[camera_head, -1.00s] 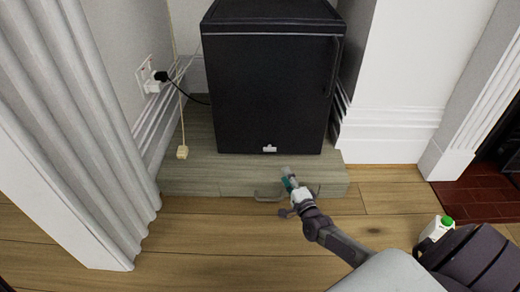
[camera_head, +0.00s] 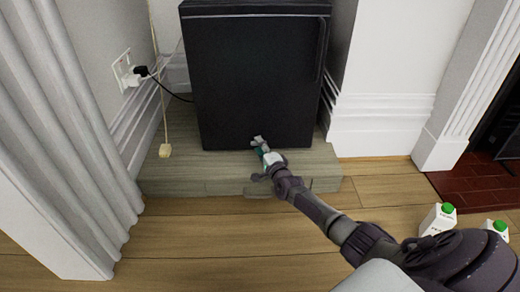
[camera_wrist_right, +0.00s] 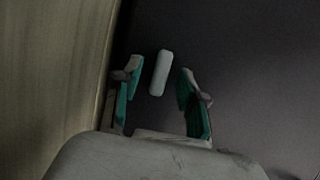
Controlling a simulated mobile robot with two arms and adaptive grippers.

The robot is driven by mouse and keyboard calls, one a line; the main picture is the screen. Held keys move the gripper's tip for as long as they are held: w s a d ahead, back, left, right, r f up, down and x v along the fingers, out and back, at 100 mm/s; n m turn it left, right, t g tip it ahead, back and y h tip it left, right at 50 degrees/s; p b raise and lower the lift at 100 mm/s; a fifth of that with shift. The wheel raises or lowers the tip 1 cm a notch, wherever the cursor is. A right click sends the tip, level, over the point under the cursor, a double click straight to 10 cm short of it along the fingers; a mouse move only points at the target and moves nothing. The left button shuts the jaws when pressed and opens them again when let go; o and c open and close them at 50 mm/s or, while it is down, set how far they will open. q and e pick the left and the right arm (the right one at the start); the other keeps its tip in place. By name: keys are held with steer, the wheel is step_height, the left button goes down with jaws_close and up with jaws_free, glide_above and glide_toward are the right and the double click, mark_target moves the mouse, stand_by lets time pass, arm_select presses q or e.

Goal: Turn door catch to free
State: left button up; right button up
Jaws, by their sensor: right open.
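The black fridge (camera_head: 255,80) stands on a grey-wood plinth with its door shut. The door catch (camera_wrist_right: 161,73) is a small pale bar with rounded ends low on the dark door front. In the right wrist view it lies between the tips of my right gripper (camera_wrist_right: 160,88), slightly tilted and apart from both green-padded fingers. In the head view my right gripper (camera_head: 262,149) is at the door's bottom edge and largely covers the catch. The right gripper is open and empty. My left gripper is not in view.
The plinth (camera_head: 170,185) has a small handle on its front. A wall socket (camera_head: 125,72) with a plug and a hanging cord (camera_head: 164,150) is at left. Cartons with green caps (camera_head: 437,218) stand on the floor at right.

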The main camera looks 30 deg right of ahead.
jaws_close()
